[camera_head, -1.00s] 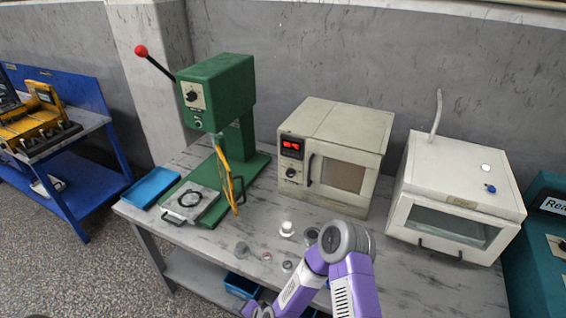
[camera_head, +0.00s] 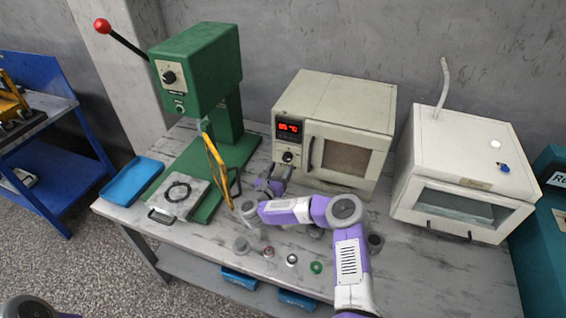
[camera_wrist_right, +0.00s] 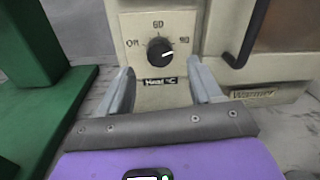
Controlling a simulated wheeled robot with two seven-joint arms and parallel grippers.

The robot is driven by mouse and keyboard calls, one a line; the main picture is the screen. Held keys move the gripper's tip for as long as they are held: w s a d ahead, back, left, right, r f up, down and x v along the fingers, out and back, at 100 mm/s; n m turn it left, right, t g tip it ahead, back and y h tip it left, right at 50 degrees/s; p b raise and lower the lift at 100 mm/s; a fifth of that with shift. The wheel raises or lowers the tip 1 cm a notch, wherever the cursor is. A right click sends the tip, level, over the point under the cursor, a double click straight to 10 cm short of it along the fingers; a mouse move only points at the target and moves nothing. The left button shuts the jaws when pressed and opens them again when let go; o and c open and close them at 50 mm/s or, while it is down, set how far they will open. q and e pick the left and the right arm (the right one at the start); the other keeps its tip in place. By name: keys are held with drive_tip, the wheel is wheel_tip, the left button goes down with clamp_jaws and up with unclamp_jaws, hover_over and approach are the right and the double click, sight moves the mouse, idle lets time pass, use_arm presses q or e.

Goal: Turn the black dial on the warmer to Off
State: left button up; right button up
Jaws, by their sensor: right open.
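The warmer (camera_head: 345,100) is a beige box oven with a red lit display at its upper left front. Its black dial (camera_head: 288,157) sits below the display. In the right wrist view the dial (camera_wrist_right: 158,50) has a white pointer mark turned right, toward the 90 label; Off is at left and 60 on top. My right gripper (camera_head: 272,180) is in front of and a little below the dial. Its two fingers (camera_wrist_right: 163,85) are apart, with nothing between them, and do not appear to touch the dial. My left gripper is not in view.
The warmer's door handle (camera_wrist_right: 252,35) is just right of the dial. A green press (camera_head: 200,75) with a yellow-framed guard (camera_head: 217,168) stands to the left. A white chamber (camera_head: 465,150) stands at right. Several small parts lie on the table near my right arm.

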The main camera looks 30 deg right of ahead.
sight(286, 160)
drive_tip(key=shift+x, duration=2.2)
drive_tip(key=shift+c, duration=0.3)
drive_tip(key=c, duration=1)
